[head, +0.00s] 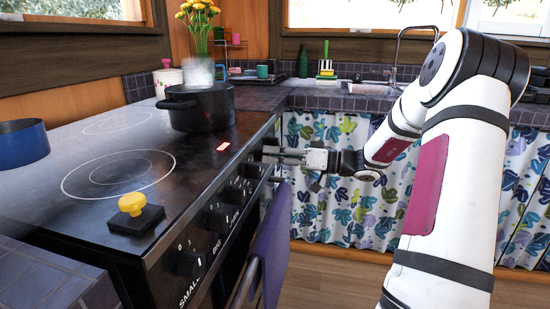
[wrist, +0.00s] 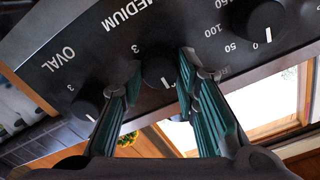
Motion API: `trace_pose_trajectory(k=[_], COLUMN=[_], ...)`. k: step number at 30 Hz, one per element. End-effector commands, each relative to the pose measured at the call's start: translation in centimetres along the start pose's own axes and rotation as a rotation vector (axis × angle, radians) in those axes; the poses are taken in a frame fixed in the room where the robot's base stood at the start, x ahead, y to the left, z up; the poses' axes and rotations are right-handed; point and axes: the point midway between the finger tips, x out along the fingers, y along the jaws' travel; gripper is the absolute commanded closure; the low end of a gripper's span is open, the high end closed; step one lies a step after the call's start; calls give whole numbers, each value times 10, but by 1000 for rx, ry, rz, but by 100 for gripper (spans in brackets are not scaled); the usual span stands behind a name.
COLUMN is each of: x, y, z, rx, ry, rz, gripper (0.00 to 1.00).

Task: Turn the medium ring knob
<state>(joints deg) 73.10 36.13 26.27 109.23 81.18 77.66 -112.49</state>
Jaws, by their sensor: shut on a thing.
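The medium knob (wrist: 158,68) is a black round knob with a white mark, beside the word MEDIUM on the dark stove panel in the wrist view. My gripper (wrist: 158,78) has one green-padded finger on each side of it and is shut on it. In the head view my gripper (head: 276,156) is at the far end of the stove's front panel, where the fingers hide the knob they hold. The stove (head: 75,190) has a dark glass top with ring outlines.
The oval knob (wrist: 88,106) and a numbered knob (wrist: 266,22) flank the held one. A steaming black pot (head: 202,108), a blue pan (head: 22,145) and a yellow-topped black box (head: 132,206) stand on the stove. A purple towel (head: 270,250) hangs in front. Floor beside it is clear.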

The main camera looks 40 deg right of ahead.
Motion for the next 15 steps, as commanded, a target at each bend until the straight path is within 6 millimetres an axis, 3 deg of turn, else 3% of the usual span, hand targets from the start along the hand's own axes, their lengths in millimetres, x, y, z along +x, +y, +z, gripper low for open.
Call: trace_pose_trajectory(k=[2,3,6,15], x=[-1,-1,-1,-1], y=[0,0,0,0], z=[3,3,2,1], rx=[3,3,3,1], ry=[-5,-5,-4,-1], rz=[1,1,1,1], gripper=[99,69,51,51])
